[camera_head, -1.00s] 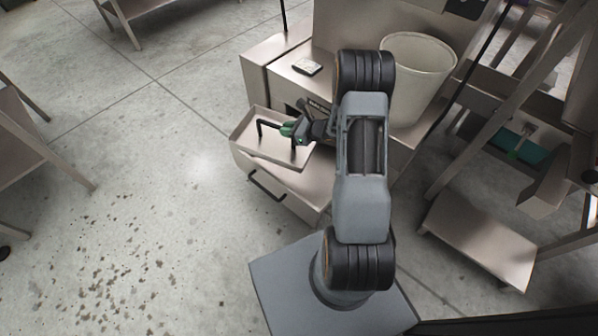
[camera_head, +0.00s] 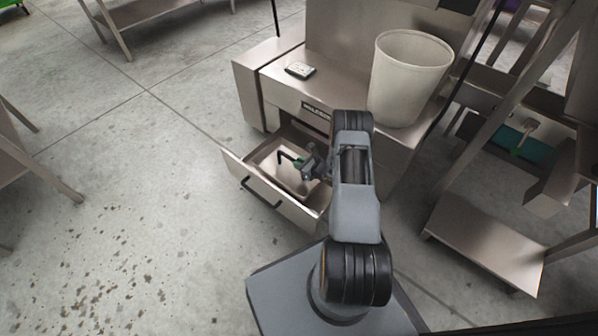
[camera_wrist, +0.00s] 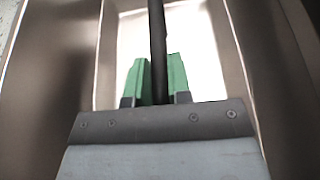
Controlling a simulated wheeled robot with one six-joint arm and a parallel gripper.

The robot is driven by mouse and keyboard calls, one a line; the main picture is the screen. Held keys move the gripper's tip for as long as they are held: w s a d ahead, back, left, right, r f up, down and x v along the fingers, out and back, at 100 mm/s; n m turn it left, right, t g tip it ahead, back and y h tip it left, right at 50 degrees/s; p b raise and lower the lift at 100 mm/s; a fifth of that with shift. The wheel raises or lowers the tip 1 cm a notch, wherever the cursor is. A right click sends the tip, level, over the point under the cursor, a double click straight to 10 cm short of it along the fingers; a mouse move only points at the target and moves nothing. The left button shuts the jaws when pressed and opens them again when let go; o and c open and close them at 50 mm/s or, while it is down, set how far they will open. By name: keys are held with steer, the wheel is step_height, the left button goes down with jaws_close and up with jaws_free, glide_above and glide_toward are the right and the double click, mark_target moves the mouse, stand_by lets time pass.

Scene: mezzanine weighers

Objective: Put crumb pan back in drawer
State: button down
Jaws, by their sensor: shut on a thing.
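The crumb pan (camera_head: 268,163) is a shallow metal tray with a dark bar handle, and it sits down inside the open drawer (camera_head: 236,169), between the drawer's walls. My gripper (camera_head: 300,162) is shut on the pan's dark handle with its green fingertips. In the wrist view the green fingertips (camera_wrist: 157,80) sit on both sides of the dark handle bar (camera_wrist: 157,35), with the pan's pale floor (camera_wrist: 200,45) beneath. I cannot tell whether the pan touches the drawer bottom. My arm hides the right part of the drawer.
A metal cabinet (camera_head: 345,90) stands behind the drawer, with a pale bin (camera_head: 408,82) and a small white device (camera_head: 300,70) on top. A metal stand with a low shelf (camera_head: 490,243) is at the right.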

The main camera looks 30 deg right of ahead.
steer(key=shift+f+b, duration=0.8)
steer(key=shift+f, duration=1)
steer(key=shift+f, duration=0.15)
steer(key=c, duration=1.1)
jaws_free()
steer(key=shift+o, duration=0.2)
